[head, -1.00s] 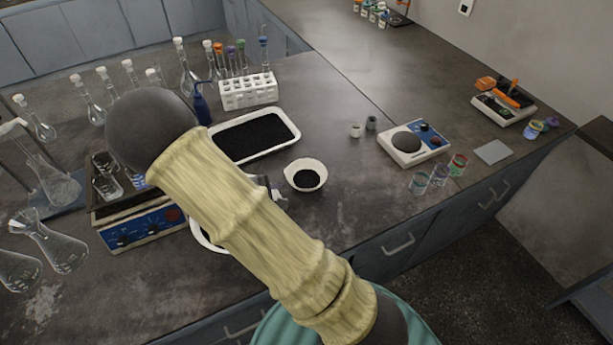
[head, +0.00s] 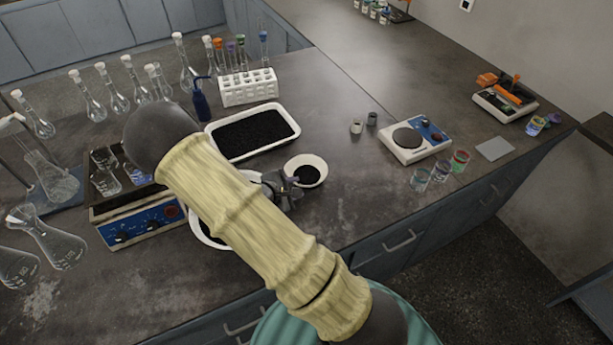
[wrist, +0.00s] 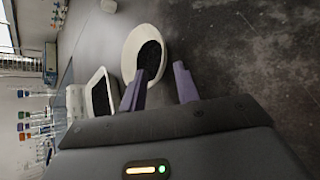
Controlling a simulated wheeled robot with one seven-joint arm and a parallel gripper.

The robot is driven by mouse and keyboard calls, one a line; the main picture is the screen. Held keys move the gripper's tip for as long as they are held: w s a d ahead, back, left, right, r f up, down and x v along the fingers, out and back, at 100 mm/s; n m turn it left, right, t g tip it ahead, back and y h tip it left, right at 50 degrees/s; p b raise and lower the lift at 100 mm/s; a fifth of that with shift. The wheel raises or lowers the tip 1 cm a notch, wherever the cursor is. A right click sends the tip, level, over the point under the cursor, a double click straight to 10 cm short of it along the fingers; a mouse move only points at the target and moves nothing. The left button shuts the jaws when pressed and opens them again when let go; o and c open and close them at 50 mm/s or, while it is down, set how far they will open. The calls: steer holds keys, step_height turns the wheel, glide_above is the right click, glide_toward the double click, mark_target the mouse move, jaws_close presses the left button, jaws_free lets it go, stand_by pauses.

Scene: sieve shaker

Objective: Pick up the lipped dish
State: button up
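The small white round dish (head: 321,163) holds dark grains and stands on the bench, right of the black-filled tray; I take it as the lipped dish. It also shows in the wrist view (wrist: 131,42). My gripper (head: 293,183) is at its left near side in the head view. In the wrist view my gripper (wrist: 160,78) is open, with its two purple fingers apart. One finger overlaps the dish's grains in the picture and the other lies just outside its rim. I cannot tell whether either touches it.
A white tray of black grains (head: 296,124) lies close behind. A larger white round dish (head: 196,228) is partly hidden by my arm. A blue-fronted shaker (head: 150,222) and glass flasks stand left.

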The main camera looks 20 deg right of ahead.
mark_target(307, 174)
steer(key=x, duration=0.5)
steer(key=shift+f, duration=0.1)
steer(key=shift+x, duration=2.65)
steer(key=shift+a, duration=0.1)
jaws_close()
